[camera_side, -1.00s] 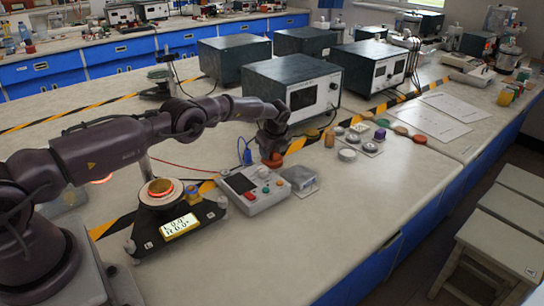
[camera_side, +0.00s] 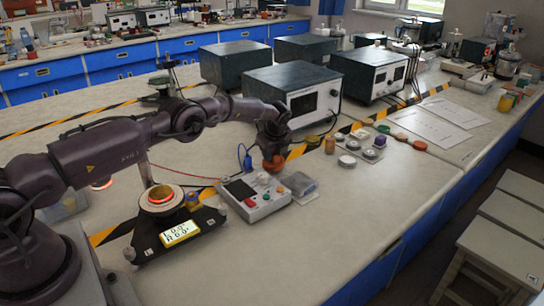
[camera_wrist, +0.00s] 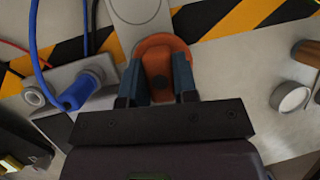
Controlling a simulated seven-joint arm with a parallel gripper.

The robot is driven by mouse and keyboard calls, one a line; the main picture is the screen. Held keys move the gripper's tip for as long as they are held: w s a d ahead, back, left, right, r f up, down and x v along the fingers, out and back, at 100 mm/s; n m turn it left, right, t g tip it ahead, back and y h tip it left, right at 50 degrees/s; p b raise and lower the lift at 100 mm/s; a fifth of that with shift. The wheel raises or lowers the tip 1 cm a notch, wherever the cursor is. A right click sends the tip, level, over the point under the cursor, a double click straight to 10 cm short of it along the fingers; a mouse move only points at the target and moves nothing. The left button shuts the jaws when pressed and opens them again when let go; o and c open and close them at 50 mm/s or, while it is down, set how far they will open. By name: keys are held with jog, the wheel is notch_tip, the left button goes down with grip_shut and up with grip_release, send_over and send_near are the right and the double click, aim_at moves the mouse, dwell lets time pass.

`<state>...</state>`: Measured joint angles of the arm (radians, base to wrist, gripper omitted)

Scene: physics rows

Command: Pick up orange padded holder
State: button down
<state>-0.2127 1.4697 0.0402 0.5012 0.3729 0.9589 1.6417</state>
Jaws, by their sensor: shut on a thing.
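The orange padded holder (camera_wrist: 162,43) is between the two blue fingers of my gripper (camera_wrist: 158,72) in the wrist view. The fingers press on its sides, and its rounded far end sticks out beyond them. In the side view my gripper (camera_side: 271,153) points down behind the control box, with the orange holder (camera_side: 274,164) showing at its tip. I cannot tell whether the holder touches the bench, since the box and gripper partly hide its underside.
A control box with buttons (camera_side: 255,196) stands just in front, with a blue plug (camera_wrist: 80,92) and cable close by. A clear-lidded case (camera_side: 302,187) lies to its right. A dark instrument (camera_side: 293,90) stands behind.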

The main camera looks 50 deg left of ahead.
notch_tip(320, 180, up, 2)
jog(key=shift+r, duration=0.1)
jog(key=s+d+r, duration=0.4)
jog(key=s+r, duration=0.5)
jog(key=s, duration=0.4)
jog(key=shift+s+d+r, duration=0.15)
jog(key=shift+r, duration=0.05)
